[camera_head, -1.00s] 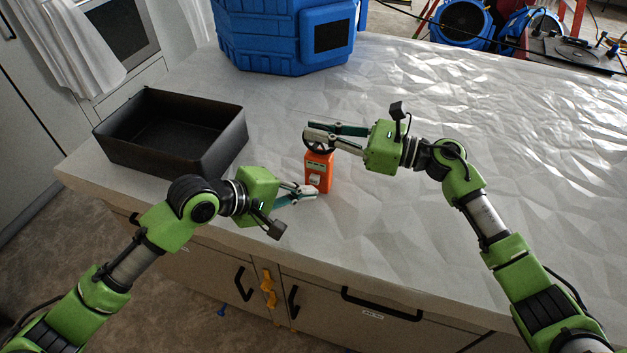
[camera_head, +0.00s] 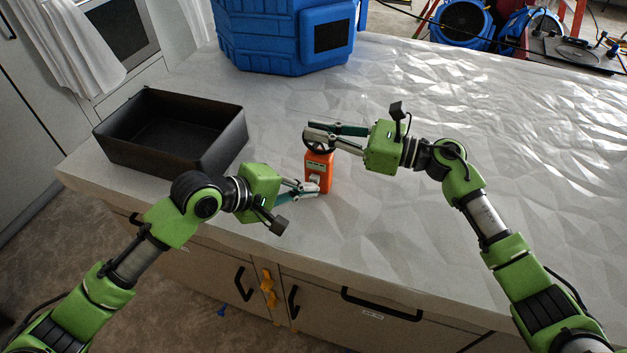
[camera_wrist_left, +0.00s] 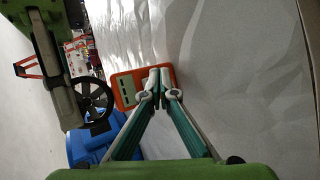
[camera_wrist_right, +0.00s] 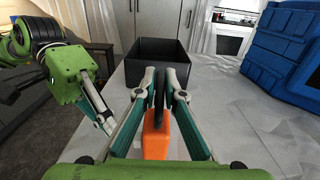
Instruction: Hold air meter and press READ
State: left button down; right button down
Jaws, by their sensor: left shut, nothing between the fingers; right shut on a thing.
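The orange air meter (camera_head: 320,172) stands upright on the plastic-covered counter, with a black wheel-like vane (camera_wrist_left: 94,98) at its top. My right gripper (camera_head: 309,136) is shut on the vane part; in the right wrist view the fingers (camera_wrist_right: 163,85) clasp its thin dark edge above the orange body (camera_wrist_right: 156,138). My left gripper (camera_head: 316,188) is shut and empty, its tips at the meter's lower front. In the left wrist view the closed tips (camera_wrist_left: 160,80) overlap the meter's face (camera_wrist_left: 127,88) and hide part of it; I cannot tell whether they touch a button.
An empty black bin (camera_head: 215,150) stands on the counter at left. A blue machine (camera_head: 285,50) sits at the back. The counter (camera_head: 480,150) is clear to the right; its front edge runs just below my left gripper.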

pick_arm(q)
jog(key=shift+w+d, duration=0.1)
jog(key=shift+w, duration=0.4)
dwell(0.8)
jog(key=shift+s, duration=0.1)
jog(key=shift+s+a, duration=0.3)
jog(key=shift+s, duration=0.5)
jog(key=shift+s+a, duration=0.25)
jog(key=shift+s, duration=0.55)
jog(key=shift+s+a, duration=0.25)
jog(key=shift+s, duration=0.55)
jog(key=shift+s+a, duration=0.25)
jog(key=shift+s, duration=0.55)
pick_arm(e)
jog(key=c, duration=2)
grip_release()
jog(key=shift+c, duration=0.2)
